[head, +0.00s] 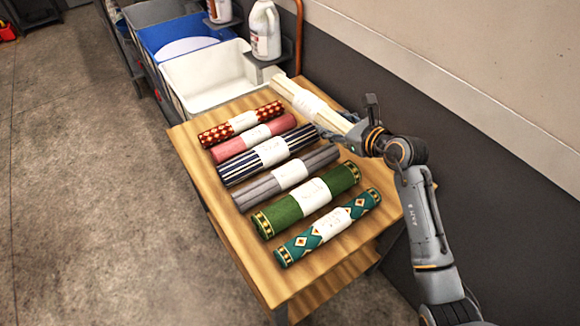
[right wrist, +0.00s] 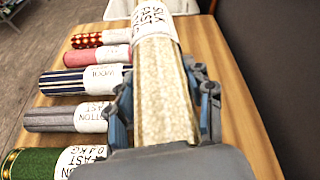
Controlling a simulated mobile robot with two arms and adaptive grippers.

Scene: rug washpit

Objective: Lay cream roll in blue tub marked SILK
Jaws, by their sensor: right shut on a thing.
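The cream roll (head: 288,88) has a white paper band and is held in my right gripper (head: 355,137), above the far right part of the wooden table. In the right wrist view the cream roll (right wrist: 163,90) runs between the two fingers (right wrist: 165,105), and its band reads SILK FAST. The blue tub (head: 160,38) stands beyond the white tub, at the top of the head view, with a whitish round surface inside it. No SILK marking on it can be read from here. My left gripper is not in view.
Several banded rolls lie in a row on the wooden table (head: 190,148), the red patterned roll (head: 212,135) farthest. A white tub (head: 176,77) stands between table and blue tub. White bottles (head: 264,32) stand on wall shelves beside the tubs. A dark wall panel borders the right.

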